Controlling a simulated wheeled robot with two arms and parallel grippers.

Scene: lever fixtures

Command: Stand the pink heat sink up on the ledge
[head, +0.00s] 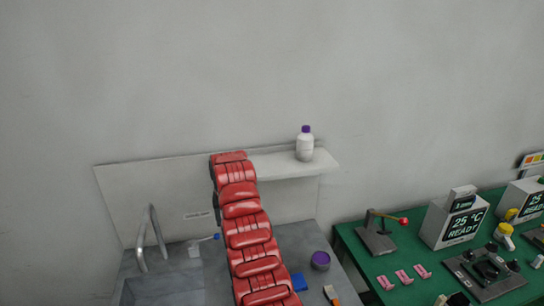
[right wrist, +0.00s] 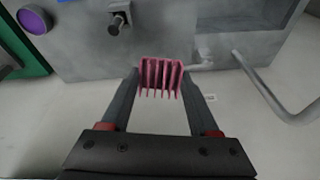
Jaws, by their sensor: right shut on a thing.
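The pink heat sink (right wrist: 160,78) shows in the right wrist view, with its several fins pointing towards the lower edge of that picture. My right gripper (right wrist: 161,84) is shut on it, one finger on each side. In the head view my red arm reaches up to the left end of the ledge (head: 290,165), and it hides the gripper and the heat sink there. The ledge is a pale shelf on the wall. I cannot tell how far the heat sink is from it. My left gripper is in neither view.
A white bottle (head: 305,146) with a purple cap stands on the ledge, right of my arm. Below is a grey counter with a tap (head: 152,238) and a purple-topped jar (head: 320,261). A green mat (head: 370,264) at right holds a lever fixture (head: 378,236) and small pink pieces (head: 404,277).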

